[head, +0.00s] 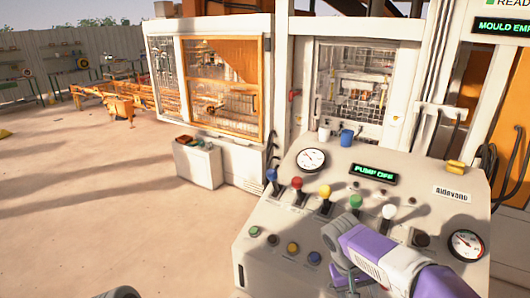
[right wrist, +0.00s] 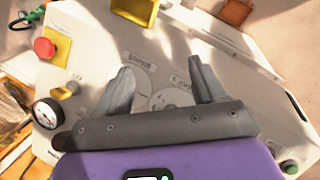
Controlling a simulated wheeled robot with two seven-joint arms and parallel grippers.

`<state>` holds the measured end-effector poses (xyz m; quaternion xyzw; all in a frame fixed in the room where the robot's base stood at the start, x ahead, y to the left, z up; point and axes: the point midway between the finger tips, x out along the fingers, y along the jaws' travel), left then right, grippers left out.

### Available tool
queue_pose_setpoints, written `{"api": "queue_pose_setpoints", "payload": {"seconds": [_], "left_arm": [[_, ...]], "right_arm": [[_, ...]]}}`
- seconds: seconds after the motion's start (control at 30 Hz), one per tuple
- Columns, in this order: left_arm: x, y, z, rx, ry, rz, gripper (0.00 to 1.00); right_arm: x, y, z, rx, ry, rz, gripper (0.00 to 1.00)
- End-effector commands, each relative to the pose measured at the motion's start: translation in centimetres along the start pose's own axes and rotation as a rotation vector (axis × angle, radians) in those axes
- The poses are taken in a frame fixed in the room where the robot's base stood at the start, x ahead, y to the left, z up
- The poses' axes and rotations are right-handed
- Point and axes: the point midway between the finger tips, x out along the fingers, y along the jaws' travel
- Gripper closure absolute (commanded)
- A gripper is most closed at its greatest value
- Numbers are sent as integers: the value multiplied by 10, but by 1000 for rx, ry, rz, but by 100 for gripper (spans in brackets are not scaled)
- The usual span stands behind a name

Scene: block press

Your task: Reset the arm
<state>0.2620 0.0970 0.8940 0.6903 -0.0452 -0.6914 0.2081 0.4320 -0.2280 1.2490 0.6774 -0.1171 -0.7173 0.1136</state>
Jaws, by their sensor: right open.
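My right arm, purple and white, reaches in from the lower right of the head view over the sloped control console (head: 280,235). Its gripper (head: 345,275) is low over the front part of the console, partly hidden by the wrist. In the right wrist view the gripper (right wrist: 160,68) has its two grey fingers apart, with nothing between them, above the pale panel (right wrist: 235,70). I cannot tell whether the fingertips touch the panel.
The console carries coloured levers, such as a red one (head: 297,184), round buttons, a gauge (head: 311,159) and a display reading "PUMP OFF" (head: 373,173). A caged press (head: 355,90) stands behind. Open sandy floor (head: 90,200) lies to the left. The wrist view shows a red button (right wrist: 45,47).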

Motion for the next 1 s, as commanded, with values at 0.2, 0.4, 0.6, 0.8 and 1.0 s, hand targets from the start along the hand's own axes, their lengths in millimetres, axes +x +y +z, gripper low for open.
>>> {"api": "queue_pose_setpoints", "payload": {"seconds": [0.2, 0.4, 0.6, 0.8, 1.0], "left_arm": [[16, -6, -1, 0, 0, 0, 100], [31, -11, -2, 0, 1, 0, 100], [58, -22, -2, 0, 0, 0, 100], [90, -34, -4, 0, 0, 0, 100], [116, -43, -5, 0, 0, 0, 100]], "right_arm": [[66, -44, -5, -73, -14, -101, 31], [130, -92, -2, -123, -21, -223, 31], [232, -165, 22, -139, -39, -424, 31], [333, -237, 69, -38, -35, -625, 31], [402, -275, 117, 115, -15, -703, 31]]}}
